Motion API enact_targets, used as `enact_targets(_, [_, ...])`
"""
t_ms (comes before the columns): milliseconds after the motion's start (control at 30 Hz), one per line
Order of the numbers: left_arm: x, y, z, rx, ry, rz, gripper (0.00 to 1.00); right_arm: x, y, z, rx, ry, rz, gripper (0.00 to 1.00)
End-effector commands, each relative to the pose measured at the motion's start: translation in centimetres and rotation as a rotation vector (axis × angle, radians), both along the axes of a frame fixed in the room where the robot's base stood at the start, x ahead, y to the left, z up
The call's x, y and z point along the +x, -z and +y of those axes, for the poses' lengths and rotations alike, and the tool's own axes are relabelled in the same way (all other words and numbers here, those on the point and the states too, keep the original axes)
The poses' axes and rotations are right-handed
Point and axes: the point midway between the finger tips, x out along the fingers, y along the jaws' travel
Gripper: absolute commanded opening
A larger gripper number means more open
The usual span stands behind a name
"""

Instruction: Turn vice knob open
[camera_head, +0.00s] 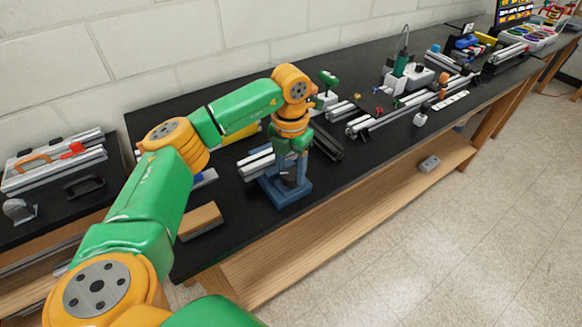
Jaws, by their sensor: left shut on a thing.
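The blue vice (294,194) stands on the black bench top near its front edge, in the middle of the head view. My left arm reaches in from the left and bends down over it. My left gripper (289,169) points down at the top of the vice and is shut on a part of it, at the place of the vice knob. The gripper and wrist cover the knob, so its turn angle cannot be seen. My right gripper is not in view.
Silver extrusion bars (256,162) lie left of the vice and a dark bar (327,143) lies right of it. A wooden block (200,221) lies near the front edge. Further right are more extrusions and a green-handled tool (401,63). A grey object (429,163) lies on the lower shelf.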

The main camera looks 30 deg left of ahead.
Motion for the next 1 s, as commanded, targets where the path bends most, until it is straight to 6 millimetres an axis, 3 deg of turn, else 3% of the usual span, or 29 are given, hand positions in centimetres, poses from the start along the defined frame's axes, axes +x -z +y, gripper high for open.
enact_targets(500, [-0.07,0.08,0.01,0.001,-0.398,0.003,0.0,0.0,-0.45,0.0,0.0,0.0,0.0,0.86])
enact_targets(1000, [-0.1,0.14,0.01,0.001,-0.531,0.004,0.0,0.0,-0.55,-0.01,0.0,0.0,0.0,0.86])
